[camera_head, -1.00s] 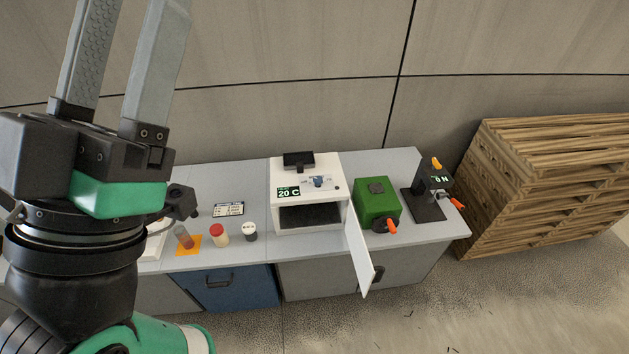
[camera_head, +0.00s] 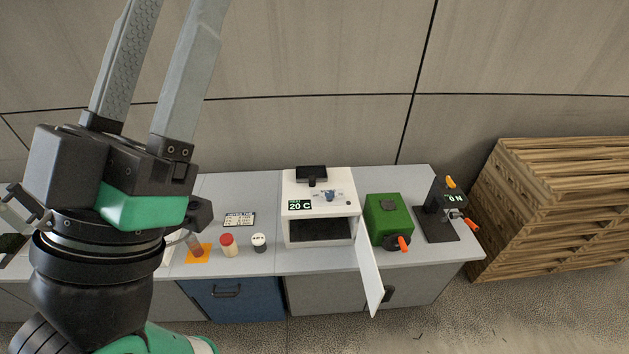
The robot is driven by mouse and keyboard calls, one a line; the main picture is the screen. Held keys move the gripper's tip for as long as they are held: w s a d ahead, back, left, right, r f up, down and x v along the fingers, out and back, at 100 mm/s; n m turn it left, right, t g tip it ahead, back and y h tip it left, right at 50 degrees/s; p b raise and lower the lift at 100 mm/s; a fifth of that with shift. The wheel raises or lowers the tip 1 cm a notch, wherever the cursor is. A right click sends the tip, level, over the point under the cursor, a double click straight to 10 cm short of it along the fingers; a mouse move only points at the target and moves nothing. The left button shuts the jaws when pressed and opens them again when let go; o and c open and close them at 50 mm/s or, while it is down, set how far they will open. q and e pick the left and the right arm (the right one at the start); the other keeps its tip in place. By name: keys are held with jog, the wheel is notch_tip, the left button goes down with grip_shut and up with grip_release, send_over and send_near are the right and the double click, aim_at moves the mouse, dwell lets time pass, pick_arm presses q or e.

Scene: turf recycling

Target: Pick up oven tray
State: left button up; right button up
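The white oven (camera_head: 342,200) stands on the bench with its door (camera_head: 369,268) swung open toward the front right. Its display reads 20 C. A dark flat surface (camera_head: 320,231) shows inside the opening. I cannot tell whether it is the oven tray or the oven floor. My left gripper (camera_head: 170,60) is large in the left foreground, fingers pointing up, apart and with nothing seen between them. The fingertips run past the top edge. It appears well left of the oven. My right gripper is not in view.
On the bench (camera_head: 262,205) are a red-capped jar (camera_head: 228,245), a white-capped jar (camera_head: 259,243), a small label card (camera_head: 240,219), an orange mat (camera_head: 203,254), a green box (camera_head: 386,215) with an orange handle and a dark press-like device (camera_head: 438,212). Stacked pallets (camera_head: 560,205) stand at right.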

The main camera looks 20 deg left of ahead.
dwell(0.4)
pick_arm(q)
jog(key=shift+o, duration=1.4)
